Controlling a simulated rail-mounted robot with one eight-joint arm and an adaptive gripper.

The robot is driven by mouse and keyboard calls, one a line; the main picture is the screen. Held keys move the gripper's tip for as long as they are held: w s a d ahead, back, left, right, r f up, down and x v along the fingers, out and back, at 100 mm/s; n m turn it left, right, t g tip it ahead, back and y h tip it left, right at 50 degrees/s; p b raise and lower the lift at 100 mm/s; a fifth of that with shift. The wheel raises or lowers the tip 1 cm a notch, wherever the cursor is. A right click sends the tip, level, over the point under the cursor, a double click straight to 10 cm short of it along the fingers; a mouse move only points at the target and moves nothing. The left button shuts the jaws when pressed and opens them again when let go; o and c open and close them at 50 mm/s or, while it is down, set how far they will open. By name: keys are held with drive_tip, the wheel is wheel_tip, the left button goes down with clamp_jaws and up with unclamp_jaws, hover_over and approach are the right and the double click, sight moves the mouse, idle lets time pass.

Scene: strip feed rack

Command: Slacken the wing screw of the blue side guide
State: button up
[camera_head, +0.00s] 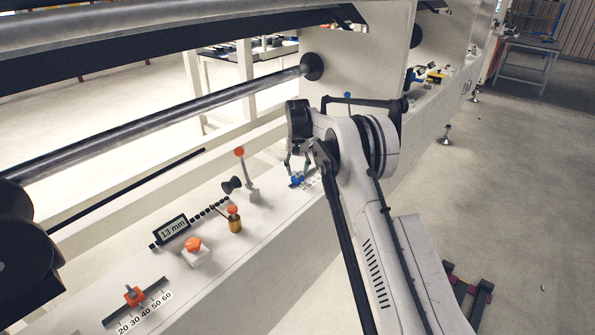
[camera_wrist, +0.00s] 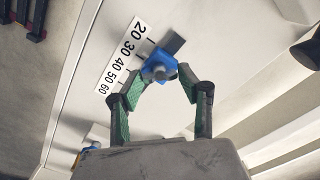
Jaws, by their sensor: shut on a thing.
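The blue side guide (camera_wrist: 157,60) sits on a dark slot beside a white scale marked 20 to 60, near the 20–30 end. Its grey wing screw (camera_wrist: 160,71) faces the wrist camera. My gripper (camera_wrist: 161,80) has its green-padded fingers on either side of the screw and is shut on it. In the head view the blue side guide (camera_head: 296,181) is small and partly covered, with my gripper (camera_head: 298,168) right above it. The fine contact at the fingertips is hard to make out.
On the same white beam stand an orange guide (camera_head: 134,296) with its own scale, a 13 mm display (camera_head: 172,231), an orange button (camera_head: 194,244), a red-knobbed brass part (camera_head: 235,223), a black knob (camera_head: 231,185) and a red-ball lever (camera_head: 240,153). A long roller (camera_head: 170,125) runs behind.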

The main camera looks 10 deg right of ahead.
drive_tip(key=shift+n, duration=0.6)
drive_tip(key=o, duration=1.2)
drive_tip(key=shift+c, duration=0.2)
wheel_tip(320, 180, up, 12)
